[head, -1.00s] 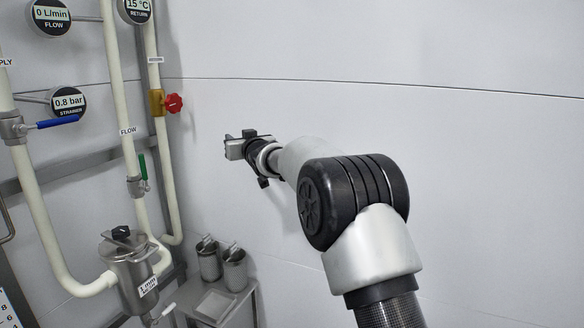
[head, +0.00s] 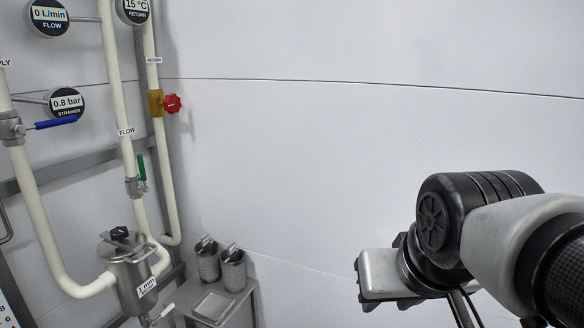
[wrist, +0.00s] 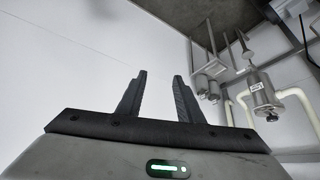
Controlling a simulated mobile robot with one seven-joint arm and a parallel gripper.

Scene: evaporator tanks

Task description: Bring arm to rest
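My gripper shows in the wrist view (wrist: 160,98) with its two dark fingers apart and nothing between them, so it is open and empty. In the head view my arm is folded in at the lower right. The grey gripper body shows there beside the black joint, and its fingers are mostly hidden. It is clear of the pipes and the bench, with white wall behind it.
At the left stand cream pipes with a blue-handled valve (head: 55,123), a red-knobbed valve (head: 171,103), a green-handled valve (head: 142,168) and a steel strainer (head: 128,265). A small steel bench (head: 240,298) holds two metal canisters (head: 233,270) and a shallow tray. The middle is free.

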